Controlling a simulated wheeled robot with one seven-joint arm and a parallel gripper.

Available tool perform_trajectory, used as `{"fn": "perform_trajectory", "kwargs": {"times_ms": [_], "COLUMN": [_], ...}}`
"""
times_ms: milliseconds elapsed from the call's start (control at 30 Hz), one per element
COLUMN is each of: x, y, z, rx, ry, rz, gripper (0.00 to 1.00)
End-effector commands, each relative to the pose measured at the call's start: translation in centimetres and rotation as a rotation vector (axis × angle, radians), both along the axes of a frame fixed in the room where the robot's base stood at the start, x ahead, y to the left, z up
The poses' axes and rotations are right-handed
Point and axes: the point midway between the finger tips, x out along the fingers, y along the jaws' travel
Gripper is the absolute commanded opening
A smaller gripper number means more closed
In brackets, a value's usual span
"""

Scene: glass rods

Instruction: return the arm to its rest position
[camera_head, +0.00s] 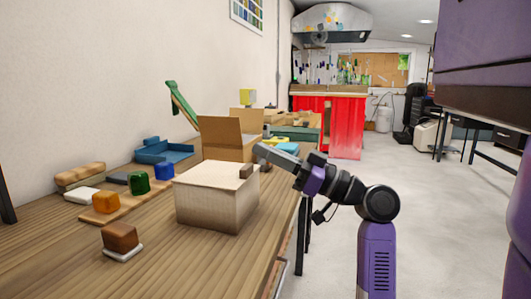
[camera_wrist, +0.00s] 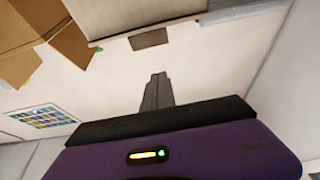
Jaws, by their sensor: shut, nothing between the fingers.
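My arm is purple and black and reaches in from the right in the head view. My gripper (camera_head: 262,152) points left, over or beside the far right part of a pale box (camera_head: 215,205) on the wooden workbench. In the wrist view my gripper (camera_wrist: 158,78) shows as two grey fingers pressed together, with nothing between them. A small brown block (camera_head: 246,171) shows at the box's top edge, just below the fingertips. A brown patch (camera_wrist: 149,38) lies ahead of the fingers in the wrist view, apart from them. Whether the fingers touch the box is unclear.
The workbench (camera_head: 160,255) holds an orange block (camera_head: 106,203), green block (camera_head: 139,183), blue block (camera_head: 164,170) and brown block (camera_head: 119,236). An open cardboard box (camera_head: 222,140) and blue tray (camera_head: 165,152) stand behind. Open floor (camera_head: 330,250) lies right of the bench.

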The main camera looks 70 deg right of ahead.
Motion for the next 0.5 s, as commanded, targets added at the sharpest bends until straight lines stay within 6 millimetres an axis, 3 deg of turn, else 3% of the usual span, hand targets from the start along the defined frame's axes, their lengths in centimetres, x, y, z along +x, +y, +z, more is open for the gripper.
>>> {"fn": "perform_trajectory", "kwargs": {"times_ms": [300, 500], "x": [-5.1, -7.2], "y": [-0.4, -0.5], "z": [-1.9, -2.6], "rx": [0.0, 0.0], "ry": [-0.001, -0.001], "rz": [-0.002, 0.001], "gripper": [0.0, 0.0]}}
